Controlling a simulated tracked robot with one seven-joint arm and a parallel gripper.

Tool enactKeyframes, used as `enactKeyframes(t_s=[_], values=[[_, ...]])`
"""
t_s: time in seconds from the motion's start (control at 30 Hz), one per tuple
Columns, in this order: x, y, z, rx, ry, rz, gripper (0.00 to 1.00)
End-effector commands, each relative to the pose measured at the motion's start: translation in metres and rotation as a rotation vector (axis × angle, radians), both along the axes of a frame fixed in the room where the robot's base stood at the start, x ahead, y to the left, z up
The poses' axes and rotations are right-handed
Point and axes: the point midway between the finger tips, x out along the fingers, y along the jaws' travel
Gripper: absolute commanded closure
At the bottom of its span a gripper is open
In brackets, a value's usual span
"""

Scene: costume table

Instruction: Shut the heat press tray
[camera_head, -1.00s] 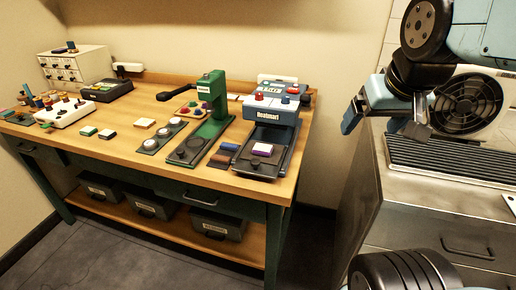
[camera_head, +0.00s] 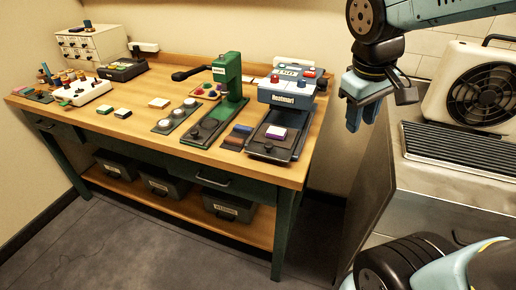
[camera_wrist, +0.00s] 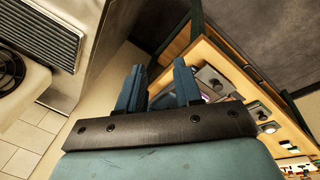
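The heat press (camera_head: 290,93) is a blue machine with red knobs at the right end of the table. Its dark tray (camera_head: 262,148) sticks out in front of it toward the table's front edge. A white and purple piece (camera_head: 275,132) lies on the tray. My gripper (camera_head: 362,118) hangs in the air to the right of the press, apart from it, fingers pointing down. In the wrist view my gripper (camera_wrist: 158,80) has its two blue fingers apart with nothing between them; the finger on the right covers part of the table behind.
A green press (camera_head: 227,80) stands left of the heat press, with brown and blue pieces (camera_head: 238,136) between them. The wooden table (camera_head: 140,128) has bare room at its front. A metal cabinet (camera_head: 440,190) with a fan unit (camera_head: 480,100) stands to the right.

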Motion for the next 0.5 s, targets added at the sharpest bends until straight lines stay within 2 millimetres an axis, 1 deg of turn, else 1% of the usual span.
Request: enactKeyframes(t_s=[0.03,0.17,0.33,0.5], values=[[0.006,0.008,-0.006,-0.041,0.042,0.056,0.71],[0.017,0.024,-0.019,-0.152,0.133,0.187,0.83],[0.030,0.048,-0.036,-0.306,0.238,0.360,1.00],[0.042,0.077,-0.052,-0.471,0.329,0.530,1.00]])
